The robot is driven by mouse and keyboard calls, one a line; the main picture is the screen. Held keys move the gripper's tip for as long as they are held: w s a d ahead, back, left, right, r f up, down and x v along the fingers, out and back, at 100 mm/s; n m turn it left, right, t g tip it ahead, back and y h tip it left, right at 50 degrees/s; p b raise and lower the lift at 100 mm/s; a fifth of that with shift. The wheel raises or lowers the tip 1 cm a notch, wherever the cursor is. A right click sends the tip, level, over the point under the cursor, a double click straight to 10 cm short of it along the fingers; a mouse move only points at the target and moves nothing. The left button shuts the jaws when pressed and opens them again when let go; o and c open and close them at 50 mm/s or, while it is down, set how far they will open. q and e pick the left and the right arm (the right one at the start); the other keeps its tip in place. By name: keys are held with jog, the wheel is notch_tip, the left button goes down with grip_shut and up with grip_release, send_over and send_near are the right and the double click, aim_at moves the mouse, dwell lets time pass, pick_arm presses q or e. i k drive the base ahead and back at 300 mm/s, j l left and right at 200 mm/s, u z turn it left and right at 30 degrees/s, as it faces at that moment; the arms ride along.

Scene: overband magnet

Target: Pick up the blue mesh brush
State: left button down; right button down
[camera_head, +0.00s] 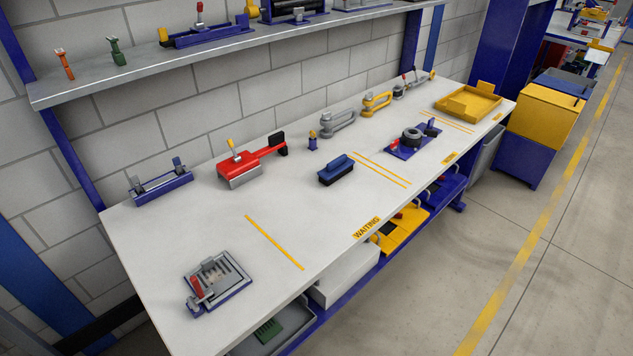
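A blue brush (336,171) with a dark underside lies on the white workbench (290,215), left of a pair of yellow lines. Its blue handle is on top and its long side runs slantwise. Whether it has mesh cannot be told at this size. Neither of my grippers shows in the head view, and nothing touches the brush.
Grey (338,122) and yellow shackles (377,103) stand farther back. A shelf (180,60) overhangs the rear. The bench front around the brush is clear.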

aim_at(342, 165)
jog(key=i+l+u, duration=0.2)
jog(key=u, duration=0.15)
jog(key=i+l+u, duration=0.1)
jog(key=l+u, duration=0.25)
jog(key=i+l+u, duration=0.1)
jog(key=l+u, duration=0.25)
jog(key=l, duration=0.15)
jog(key=l+u, duration=0.4)
jog(key=i+l, duration=0.05)
